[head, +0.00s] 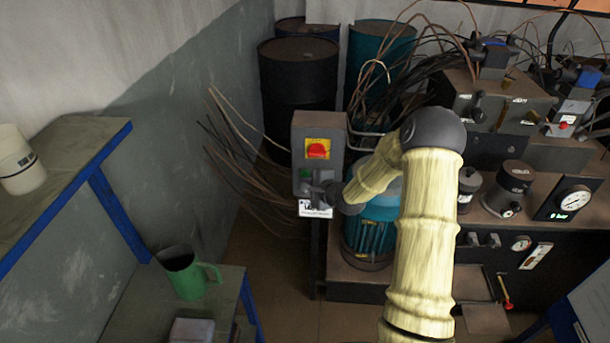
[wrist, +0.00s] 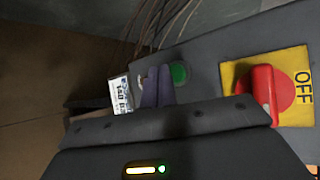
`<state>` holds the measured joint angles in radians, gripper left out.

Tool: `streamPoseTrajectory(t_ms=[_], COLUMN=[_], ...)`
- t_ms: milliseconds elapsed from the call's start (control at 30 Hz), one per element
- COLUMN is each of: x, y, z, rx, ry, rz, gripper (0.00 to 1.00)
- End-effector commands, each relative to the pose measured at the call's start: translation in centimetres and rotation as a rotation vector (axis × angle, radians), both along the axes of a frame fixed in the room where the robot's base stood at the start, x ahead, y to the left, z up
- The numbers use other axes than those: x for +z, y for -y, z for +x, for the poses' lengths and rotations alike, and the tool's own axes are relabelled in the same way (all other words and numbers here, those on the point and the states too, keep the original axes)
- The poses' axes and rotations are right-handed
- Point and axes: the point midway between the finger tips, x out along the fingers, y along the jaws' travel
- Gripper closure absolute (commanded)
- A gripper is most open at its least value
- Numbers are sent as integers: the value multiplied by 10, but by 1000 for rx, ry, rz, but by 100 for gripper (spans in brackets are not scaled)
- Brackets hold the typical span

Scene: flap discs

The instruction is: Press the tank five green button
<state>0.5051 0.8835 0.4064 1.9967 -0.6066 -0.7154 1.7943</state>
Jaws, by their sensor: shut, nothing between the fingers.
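A grey switch box (head: 319,130) stands on a post beside the machine. It carries a green button (head: 305,174), which also shows in the wrist view (wrist: 179,73), partly covered at its lower left by my fingers. Above the button in the head view is a red rotary switch (head: 317,149) on a yellow plate; the wrist view shows it (wrist: 270,92) marked OFF. A white label (wrist: 120,94) sits below the button on the box. My gripper (wrist: 158,72) is shut and empty, its fingertips right beside the green button. I cannot tell whether they touch it.
A teal motor (head: 368,235) and the machine with gauges and cables stand to the right. Dark drums (head: 298,85) and loose wires are behind. A shelf (head: 150,300) with a green jug (head: 188,275) stands at left, with floor between it and the box.

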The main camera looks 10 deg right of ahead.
Motion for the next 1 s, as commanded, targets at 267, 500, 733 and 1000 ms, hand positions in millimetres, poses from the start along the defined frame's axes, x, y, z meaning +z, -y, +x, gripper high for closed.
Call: streamPoseTrajectory(t_ms=[267,500,733,1000], x=[0,1,1,0], y=[-1,0,1,1], z=[0,3,8,8], rx=[2,1,2,2], ry=[0,0,1,1], rz=[0,0,0,0], gripper=[100,100,100,100])
